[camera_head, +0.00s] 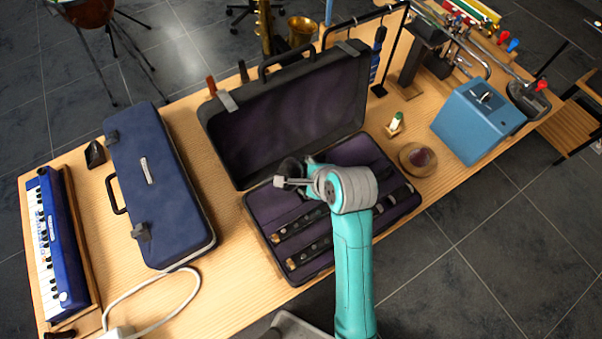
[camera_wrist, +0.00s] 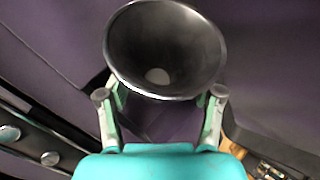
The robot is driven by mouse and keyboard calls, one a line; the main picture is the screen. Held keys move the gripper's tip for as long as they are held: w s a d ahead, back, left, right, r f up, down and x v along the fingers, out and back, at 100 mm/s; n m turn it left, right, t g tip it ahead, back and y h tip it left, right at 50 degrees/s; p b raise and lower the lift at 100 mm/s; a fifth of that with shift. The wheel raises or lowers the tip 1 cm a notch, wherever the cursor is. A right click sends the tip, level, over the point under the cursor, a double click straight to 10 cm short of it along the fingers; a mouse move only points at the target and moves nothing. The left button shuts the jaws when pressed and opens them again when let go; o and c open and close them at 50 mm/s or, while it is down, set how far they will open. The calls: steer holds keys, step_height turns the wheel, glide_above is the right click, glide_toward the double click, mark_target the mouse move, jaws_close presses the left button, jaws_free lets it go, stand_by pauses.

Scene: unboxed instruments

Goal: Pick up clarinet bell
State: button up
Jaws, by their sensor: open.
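The clarinet bell is a dark, flared cup. In the wrist view the clarinet bell (camera_wrist: 195,55) fills the upper middle, its wide mouth turned toward the camera. My gripper (camera_wrist: 160,97) is open, with one fingertip at each side of the bell's lower rim; I cannot tell whether they touch it. In the head view my gripper (camera_head: 292,183) is over the open case, and the bell (camera_head: 289,167) shows as a dark shape just beyond it, partly hidden by the arm. The open case (camera_head: 255,222) has a purple lining and holds black clarinet joints (camera_head: 310,250).
The raised case lid (camera_head: 285,110) stands behind the bell. A closed blue case (camera_head: 160,190) lies to the left, beside a blue keyboard instrument (camera_head: 55,240). A round wooden item (camera_head: 417,158) and a blue box (camera_head: 475,120) are to the right. Bare tabletop shows between the cases.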

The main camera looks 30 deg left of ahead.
steer(key=c, duration=1)
